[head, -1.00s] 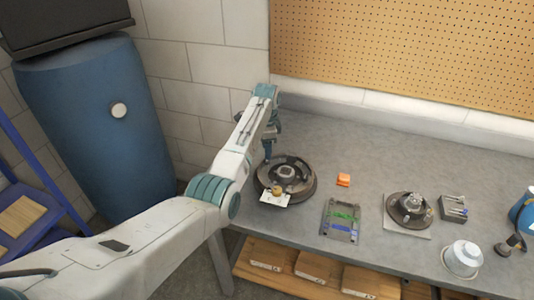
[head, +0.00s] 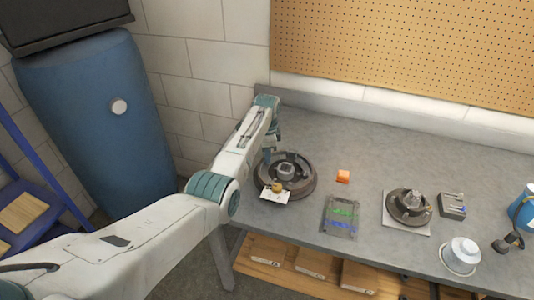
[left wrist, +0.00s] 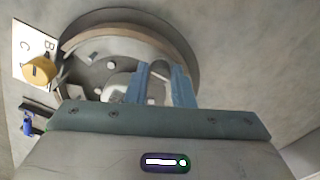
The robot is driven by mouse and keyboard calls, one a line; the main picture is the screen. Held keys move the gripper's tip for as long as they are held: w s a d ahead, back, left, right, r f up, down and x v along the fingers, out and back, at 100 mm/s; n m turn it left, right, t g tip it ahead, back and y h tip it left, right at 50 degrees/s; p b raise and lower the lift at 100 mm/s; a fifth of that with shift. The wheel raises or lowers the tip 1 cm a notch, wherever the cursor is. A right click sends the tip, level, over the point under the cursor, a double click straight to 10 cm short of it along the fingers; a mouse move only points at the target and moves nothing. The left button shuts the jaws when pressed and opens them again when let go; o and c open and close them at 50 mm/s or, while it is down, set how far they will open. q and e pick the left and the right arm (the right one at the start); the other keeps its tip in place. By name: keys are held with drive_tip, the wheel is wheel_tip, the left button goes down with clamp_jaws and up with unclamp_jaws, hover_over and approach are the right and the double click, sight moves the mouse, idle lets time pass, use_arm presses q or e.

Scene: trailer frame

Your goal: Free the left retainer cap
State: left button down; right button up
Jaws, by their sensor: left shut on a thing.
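The round dark brake assembly (head: 307,186) lies on the bench, with a grey hub (head: 286,169) at its middle. My left gripper (head: 267,158) reaches down over its left edge. In the left wrist view the assembly's rim (left wrist: 190,45) fills the upper middle, and my two blue fingers (left wrist: 162,72) reach in over its inside. They are shut on a small grey rounded piece (left wrist: 159,68), seemingly the left retainer cap. The fingers hide part of it, and I cannot tell if it is still seated. My right gripper is out of view.
A white lettered card (left wrist: 27,45) with a yellow knob (left wrist: 38,70) sits at the assembly's near edge. The bench behind is clear.

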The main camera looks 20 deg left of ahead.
use_arm(q)
drive_tip(key=shift+r+n, duration=0.1)
drive_tip(key=shift+n, duration=0.2)
drive_tip(key=shift+n+p, duration=0.75)
drive_tip(key=shift+n, duration=0.25)
drive_tip(key=n+p, duration=0.2)
drive_tip(key=n, duration=0.3)
drive_tip(key=n+p, duration=0.1)
drive_tip(key=n, duration=0.3)
drive_tip(key=shift+n, duration=0.4)
drive_tip(key=n, duration=0.3)
drive_tip(key=shift+n, duration=1.2)
